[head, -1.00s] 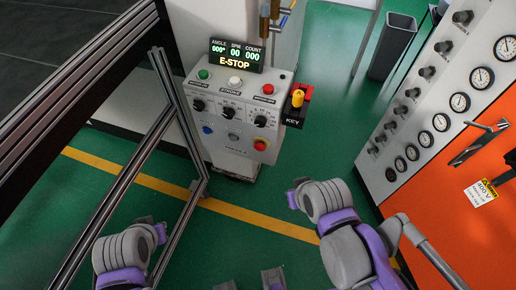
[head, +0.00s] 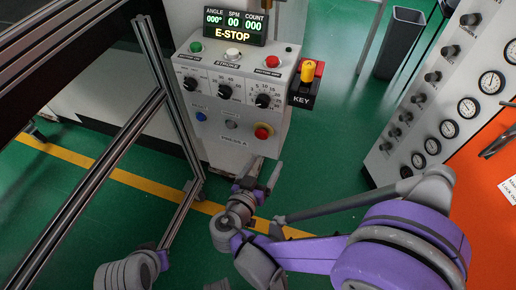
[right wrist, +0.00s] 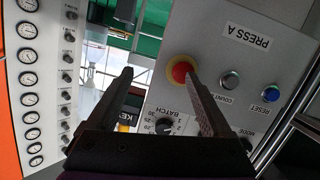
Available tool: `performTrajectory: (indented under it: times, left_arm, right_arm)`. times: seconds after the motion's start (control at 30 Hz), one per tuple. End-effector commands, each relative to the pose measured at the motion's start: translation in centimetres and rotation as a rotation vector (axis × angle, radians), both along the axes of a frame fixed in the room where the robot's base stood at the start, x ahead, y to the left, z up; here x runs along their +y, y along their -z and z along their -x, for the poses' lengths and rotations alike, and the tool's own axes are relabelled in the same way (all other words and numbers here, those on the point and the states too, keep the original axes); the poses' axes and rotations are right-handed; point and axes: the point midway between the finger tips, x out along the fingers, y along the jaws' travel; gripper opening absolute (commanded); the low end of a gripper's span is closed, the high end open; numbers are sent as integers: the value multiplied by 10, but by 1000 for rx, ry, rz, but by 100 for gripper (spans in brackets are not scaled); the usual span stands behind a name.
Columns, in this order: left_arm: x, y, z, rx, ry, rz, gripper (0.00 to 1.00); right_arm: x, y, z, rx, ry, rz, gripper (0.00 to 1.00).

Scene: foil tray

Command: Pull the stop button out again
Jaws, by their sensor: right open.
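The stop button (head: 263,131) is a red mushroom head on a yellow base, low on the right of the grey press panel (head: 215,145). It also shows in the right wrist view (right wrist: 181,70), close to the right-hand finger. The display (head: 235,25) above the panel reads E-STOP. My right gripper (head: 264,165) is open and empty, below and in front of the button in the head view. In the right wrist view its fingers (right wrist: 162,76) are spread, with the button appearing between them near one tip; contact cannot be told. My left gripper is not in view.
Metal frame posts (head: 172,105) stand to the left. A gauge cabinet (head: 440,110) stands at the right. Green floor lies open between panel and cabinet. A grey bin (head: 400,42) stands behind.

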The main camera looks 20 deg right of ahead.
Motion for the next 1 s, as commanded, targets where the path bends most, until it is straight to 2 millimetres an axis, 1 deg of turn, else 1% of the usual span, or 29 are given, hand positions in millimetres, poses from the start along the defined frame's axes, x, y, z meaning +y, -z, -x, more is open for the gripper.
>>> performTrajectory:
  times: [0.03, 0.1, 0.2, 0.3, 0.37, 0.47, 0.7, 0.8, 1.0]
  left_arm:
    - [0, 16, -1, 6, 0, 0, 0]
    - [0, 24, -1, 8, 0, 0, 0]
    - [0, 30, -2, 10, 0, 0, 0]
    - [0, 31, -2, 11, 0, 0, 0]
    - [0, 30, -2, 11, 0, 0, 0]
    - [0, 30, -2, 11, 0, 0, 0]
    - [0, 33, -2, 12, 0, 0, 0]
    - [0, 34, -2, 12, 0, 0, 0]
    - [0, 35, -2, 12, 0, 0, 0]
  right_arm:
    - [17, 12, -4, -81, -19, 2, 84]
    - [32, 12, -6, -182, -36, -3, 84]
    - [45, 10, -6, -273, -55, -12, 84]
    - [47, 7, -8, -309, -60, -16, 84]
    - [45, 7, -12, -313, -61, -16, 84]
    - [36, 6, -24, -312, -58, -15, 84]
    - [9, 6, -62, -309, -56, -14, 84]
    - [0, 6, -76, -309, -58, -16, 84]
    - [-10, 6, -92, -309, -59, -15, 84]
